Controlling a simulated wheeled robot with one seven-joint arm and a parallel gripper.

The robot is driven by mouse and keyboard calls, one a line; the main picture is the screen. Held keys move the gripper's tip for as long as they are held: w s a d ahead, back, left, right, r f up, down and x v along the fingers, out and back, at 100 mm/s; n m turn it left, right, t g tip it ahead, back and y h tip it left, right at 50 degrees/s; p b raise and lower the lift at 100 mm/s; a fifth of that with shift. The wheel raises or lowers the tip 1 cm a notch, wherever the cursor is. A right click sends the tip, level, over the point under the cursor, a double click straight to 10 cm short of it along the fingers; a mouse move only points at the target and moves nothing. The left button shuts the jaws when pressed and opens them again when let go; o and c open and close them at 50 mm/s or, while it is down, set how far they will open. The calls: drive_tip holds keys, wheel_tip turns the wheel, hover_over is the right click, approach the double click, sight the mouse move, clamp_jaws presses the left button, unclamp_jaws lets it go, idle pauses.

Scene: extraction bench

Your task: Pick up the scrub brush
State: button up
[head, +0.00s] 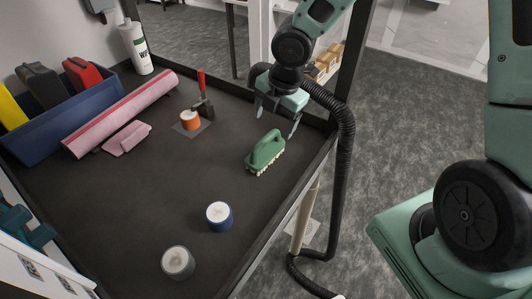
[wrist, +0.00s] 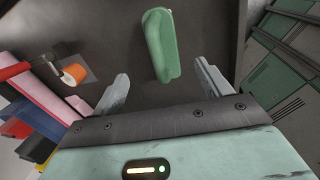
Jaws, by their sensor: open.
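The scrub brush (head: 265,150) has a green handle and pale bristles. It stands bristles down on the dark bench top, right of the middle in the head view. My gripper (head: 277,120) is open and empty, above and behind the brush in that view. In the wrist view the green scrub brush (wrist: 161,45) lies ahead of the two spread fingers of my gripper (wrist: 165,85), roughly midway between them. The fingers do not touch it. Its bristles are mostly hidden in the wrist view.
A white-and-blue round container (head: 219,217) and a grey one (head: 178,262) stand nearer the front. An orange roll (head: 190,120) and a red-handled tool (head: 203,95) are left of the brush. A pink roll (head: 120,115) and blue bin (head: 40,140) fill the left. A black hose (head: 345,140) hangs by the right edge.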

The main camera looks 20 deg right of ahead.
sight(269, 141)
drive_tip(key=f, duration=0.4)
drive_tip(key=shift+w+a+f, duration=0.3)
drive_tip(key=shift+w+f, duration=0.05)
drive_tip(key=shift+f, duration=0.05)
drive_tip(key=f, duration=0.2)
drive_tip(key=f+b, duration=0.1)
drive_tip(key=f, duration=0.1)
drive_tip(key=shift+a+f, duration=0.1)
drive_tip(key=shift+a, duration=0.3)
drive_tip(key=shift+w+f, duration=0.1)
drive_tip(key=shift+f, duration=0.45)
drive_tip(key=shift+c, duration=0.3)
drive_tip(key=c, duration=1.1)
